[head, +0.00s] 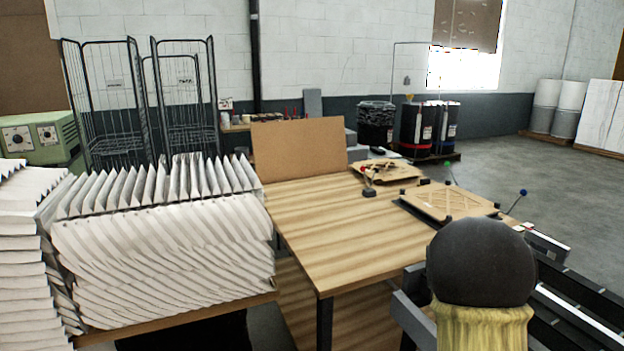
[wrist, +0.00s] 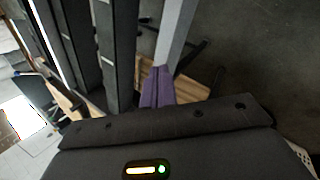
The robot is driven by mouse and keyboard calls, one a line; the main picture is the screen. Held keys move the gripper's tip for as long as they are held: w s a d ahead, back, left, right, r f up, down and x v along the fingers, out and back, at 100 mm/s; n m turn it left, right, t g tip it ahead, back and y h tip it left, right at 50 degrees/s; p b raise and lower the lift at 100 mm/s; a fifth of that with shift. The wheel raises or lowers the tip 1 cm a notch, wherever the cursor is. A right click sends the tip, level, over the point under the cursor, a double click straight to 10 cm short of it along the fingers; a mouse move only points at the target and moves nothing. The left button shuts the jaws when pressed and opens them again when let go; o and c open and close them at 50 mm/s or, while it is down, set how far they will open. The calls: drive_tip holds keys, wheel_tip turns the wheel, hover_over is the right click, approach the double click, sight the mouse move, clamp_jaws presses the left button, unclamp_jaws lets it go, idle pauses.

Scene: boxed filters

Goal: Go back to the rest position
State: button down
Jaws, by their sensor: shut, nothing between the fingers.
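In the wrist view, my gripper (wrist: 157,86) shows as two purple fingers lying together at the top of its dark body. They are shut with nothing between them. Behind the fingers are dark rails and a pale grey bar, with a strip of wood and dark floor beyond. In the head view the gripper does not show. A dark rounded shape on a yellow base fills the lower right there and hides part of the rails behind it.
A wooden table (head: 345,232) stands in the middle with a flat boxed item (head: 449,203) at its right edge. Stacked white pleated filters (head: 160,255) crowd the left. Dark rails (head: 580,295) run at lower right. Wire cages (head: 105,110) stand behind; the right floor is open.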

drive_tip(key=s+a+r+m+y, duration=0.1)
drive_tip(key=s+a+m+y, duration=0.4)
drive_tip(key=s+a, duration=1.2)
drive_tip(key=a+m, duration=0.3)
drive_tip(key=m, duration=0.1)
drive_tip(key=shift+a+r+m+g, duration=0.3)
drive_tip(key=shift+r+g, duration=0.05)
drive_tip(key=shift+g, duration=0.05)
drive_tip(key=shift+s+d, duration=0.1)
drive_tip(key=shift+s, duration=0.05)
drive_tip(key=shift+d, duration=0.1)
